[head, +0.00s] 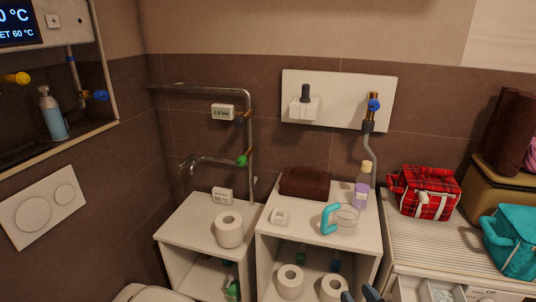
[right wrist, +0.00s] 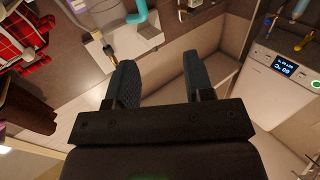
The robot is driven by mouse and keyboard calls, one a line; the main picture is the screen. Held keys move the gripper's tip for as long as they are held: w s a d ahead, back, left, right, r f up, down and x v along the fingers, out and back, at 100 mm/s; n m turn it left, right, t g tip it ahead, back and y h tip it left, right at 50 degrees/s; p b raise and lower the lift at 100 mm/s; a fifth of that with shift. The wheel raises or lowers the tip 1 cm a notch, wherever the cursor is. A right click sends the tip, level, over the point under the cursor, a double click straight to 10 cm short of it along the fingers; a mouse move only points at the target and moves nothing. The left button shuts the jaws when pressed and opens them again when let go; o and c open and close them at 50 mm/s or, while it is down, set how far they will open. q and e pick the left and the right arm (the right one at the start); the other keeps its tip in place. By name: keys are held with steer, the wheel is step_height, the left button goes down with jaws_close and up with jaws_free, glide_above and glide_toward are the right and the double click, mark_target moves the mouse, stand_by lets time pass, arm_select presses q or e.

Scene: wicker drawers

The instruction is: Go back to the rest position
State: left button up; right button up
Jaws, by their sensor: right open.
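My right gripper (head: 360,294) shows only as dark fingertips at the bottom edge of the head view, in front of the white shelf unit (head: 262,236). In the right wrist view, the right gripper (right wrist: 162,78) has its two dark fingers spread apart with nothing between them. It appears clear of the furniture and touches nothing that I can see. My left gripper is in neither view.
A red plaid bag (head: 428,192) and a teal bag (head: 512,240) sit at right.

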steer(key=s+d+f+m+g+h, duration=0.1)
steer(key=s+d+f+g+h, duration=0.1)
steer(key=s+f, duration=0.5)
steer(key=s+d+f+m+g+h, duration=0.1)
steer(key=s+d+f+g+h, duration=0.2)
steer(key=s+d+f, duration=0.2)
steer(key=s+f, duration=0.2)
steer(key=s, duration=0.2)
steer(key=shift+s+d+g, duration=0.3)
steer(key=shift+d+g, duration=0.05)
steer(key=shift+g, duration=0.05)
